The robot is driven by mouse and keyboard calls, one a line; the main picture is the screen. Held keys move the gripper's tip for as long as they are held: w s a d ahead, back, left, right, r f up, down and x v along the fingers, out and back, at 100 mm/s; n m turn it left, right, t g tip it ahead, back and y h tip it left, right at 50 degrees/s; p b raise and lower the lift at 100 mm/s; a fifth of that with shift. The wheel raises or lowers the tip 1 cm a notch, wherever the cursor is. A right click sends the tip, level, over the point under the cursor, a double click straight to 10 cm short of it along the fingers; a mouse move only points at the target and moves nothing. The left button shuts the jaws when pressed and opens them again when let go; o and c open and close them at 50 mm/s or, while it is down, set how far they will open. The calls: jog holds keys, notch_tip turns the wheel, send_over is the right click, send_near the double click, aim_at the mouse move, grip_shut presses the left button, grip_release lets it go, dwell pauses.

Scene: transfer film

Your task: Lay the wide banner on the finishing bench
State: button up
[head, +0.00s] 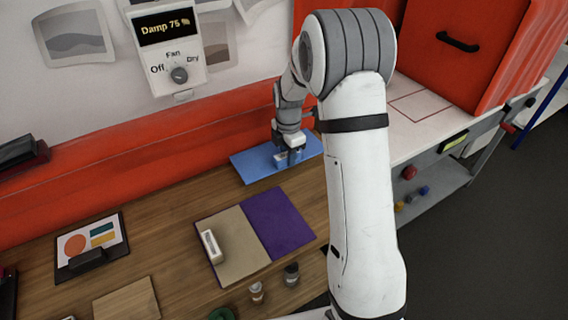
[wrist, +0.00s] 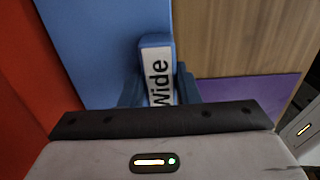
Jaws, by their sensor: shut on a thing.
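A flat blue sheet (head: 250,166) lies at the back right of the wooden bench (head: 165,218), beside the orange wall. A small block with a white face marked "Wide" (wrist: 158,70) stands on it. My gripper (head: 289,155) is at this sheet, and in the wrist view its fingers (wrist: 158,92) are shut on the block from both sides. The blue sheet (wrist: 95,40) spreads out beneath and beyond the fingers. I cannot tell whether the sheet touches the wood.
A tan and purple sheet (head: 275,222) with a white-faced block (head: 211,246) lies in front. A clipboard (head: 90,245) and small bottles (head: 291,274) stand nearby. A dial box (head: 165,45) reads "Damp 75 %". A white-topped table (head: 425,115) with a red cabinet (head: 480,50) is to the right.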

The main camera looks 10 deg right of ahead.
jog(key=shift+s+f, duration=0.1)
jog(key=shift+f, duration=1.8)
jog(key=shift+f, duration=0.2)
jog(key=o, duration=1.1)
jog(key=shift+c, duration=0.2)
